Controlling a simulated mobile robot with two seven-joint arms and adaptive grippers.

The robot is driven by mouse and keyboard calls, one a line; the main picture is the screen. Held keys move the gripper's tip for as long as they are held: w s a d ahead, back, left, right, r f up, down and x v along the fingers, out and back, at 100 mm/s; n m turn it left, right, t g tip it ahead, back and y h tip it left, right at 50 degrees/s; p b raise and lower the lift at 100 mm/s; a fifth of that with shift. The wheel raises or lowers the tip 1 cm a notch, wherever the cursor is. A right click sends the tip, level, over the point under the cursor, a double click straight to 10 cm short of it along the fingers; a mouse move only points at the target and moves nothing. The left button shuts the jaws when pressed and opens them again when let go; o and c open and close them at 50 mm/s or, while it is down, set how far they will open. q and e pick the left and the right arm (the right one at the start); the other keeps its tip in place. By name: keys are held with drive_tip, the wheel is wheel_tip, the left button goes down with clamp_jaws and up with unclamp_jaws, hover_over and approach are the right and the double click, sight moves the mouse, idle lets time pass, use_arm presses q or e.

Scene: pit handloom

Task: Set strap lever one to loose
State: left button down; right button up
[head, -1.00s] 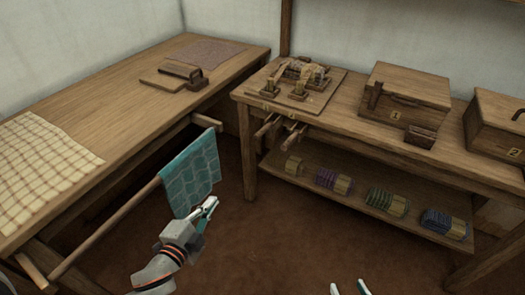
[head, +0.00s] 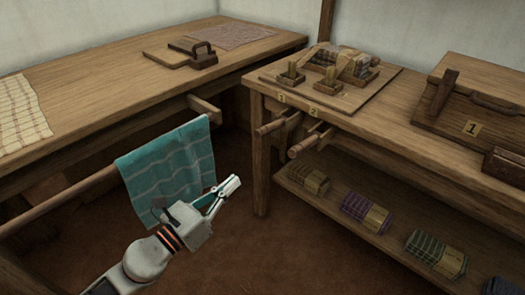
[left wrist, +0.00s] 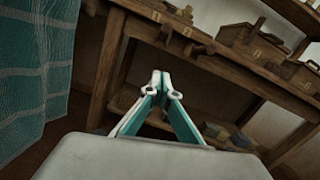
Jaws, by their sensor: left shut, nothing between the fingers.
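On the right-hand table, a wooden board (head: 352,100) carries small upright wooden blocks and bundled material. Number plates 1 (head: 281,97) and 2 (head: 313,109) sit at its front edge. Below plate 1 a wooden lever (head: 272,127) sticks out from the table front, and a second lever (head: 306,145) sticks out below plate 2. I cannot tell the setting of either. My left gripper (head: 236,182) is shut and empty, in front of and below the levers, apart from them. Its closed fingertips (left wrist: 161,75) show in the left wrist view. My right gripper is out of view.
A teal cloth (head: 168,165) hangs on a wooden rod just left of my left gripper. A lower shelf (head: 330,208) holds several banded bundles. A chest marked 1 (head: 470,105) stands at right. Open floor lies between the tables.

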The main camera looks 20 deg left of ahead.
use_arm(q)
drive_tip(key=shift+r, duration=0.15)
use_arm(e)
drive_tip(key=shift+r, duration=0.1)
use_arm(q)
drive_tip(key=p, duration=0.5)
approach(272, 127)
drive_tip(key=w, duration=0.1)
drive_tip(key=w+f, duration=0.2)
drive_tip(key=shift+w+d+f, duration=0.25)
drive_tip(key=shift+w+d, duration=0.05)
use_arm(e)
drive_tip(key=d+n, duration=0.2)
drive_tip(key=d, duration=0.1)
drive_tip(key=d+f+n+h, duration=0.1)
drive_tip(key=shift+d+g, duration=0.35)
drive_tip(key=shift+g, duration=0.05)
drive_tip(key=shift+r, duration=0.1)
